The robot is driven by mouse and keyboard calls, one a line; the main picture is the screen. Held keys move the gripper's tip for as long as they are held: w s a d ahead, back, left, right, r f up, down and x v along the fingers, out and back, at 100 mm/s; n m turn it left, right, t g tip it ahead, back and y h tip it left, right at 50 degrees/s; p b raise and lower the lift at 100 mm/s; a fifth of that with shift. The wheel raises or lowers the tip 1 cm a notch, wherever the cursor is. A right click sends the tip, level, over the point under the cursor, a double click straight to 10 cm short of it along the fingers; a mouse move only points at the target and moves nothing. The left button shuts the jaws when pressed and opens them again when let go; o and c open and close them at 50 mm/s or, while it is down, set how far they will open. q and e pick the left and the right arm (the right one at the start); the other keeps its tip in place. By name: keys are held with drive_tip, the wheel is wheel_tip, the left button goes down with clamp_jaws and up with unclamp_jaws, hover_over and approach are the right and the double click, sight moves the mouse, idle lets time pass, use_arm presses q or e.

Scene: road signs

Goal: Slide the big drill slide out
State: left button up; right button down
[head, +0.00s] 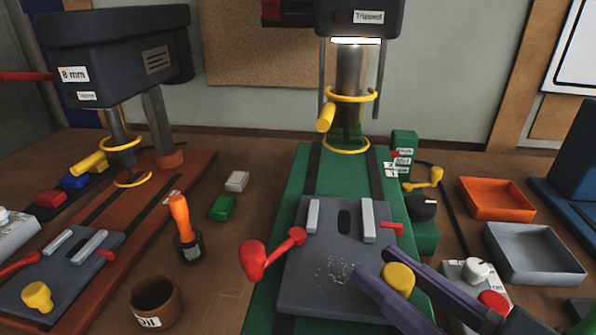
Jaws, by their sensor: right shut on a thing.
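The big drill (349,85) stands at the centre back on a green base (292,190), with a "Tripped" label on its head. Its slide is a grey plate (318,255) on the green base, with two light clamp bars, a dark slot and pale chips on it. A yellow knob (398,277) sits at the slide's front right. My right gripper (379,263) comes in from the lower right, its purple fingers on either side of the knob, shut on it. The fingers hide the slide's front right corner. My left gripper is out of view.
A smaller drill (115,60) marked 8 mm stands left with its own grey plate (55,290). A red-ended lever (254,258) juts from the slide's left. A brown pot (157,300) and an orange-handled brush (182,222) stand between. Orange (497,199) and grey (535,253) trays lie right.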

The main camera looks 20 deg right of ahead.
drive_tip(key=shift+s+a+r, duration=0.1)
drive_tip(key=shift+s+a, duration=0.35)
drive_tip(key=shift+s, duration=0.25)
drive_tip(key=shift+a, duration=0.1)
drive_tip(key=c, duration=0.5)
unclamp_jaws()
drive_tip(key=shift+s, duration=0.2)
drive_tip(key=b+v, duration=0.1)
drive_tip(key=v, duration=0.9)
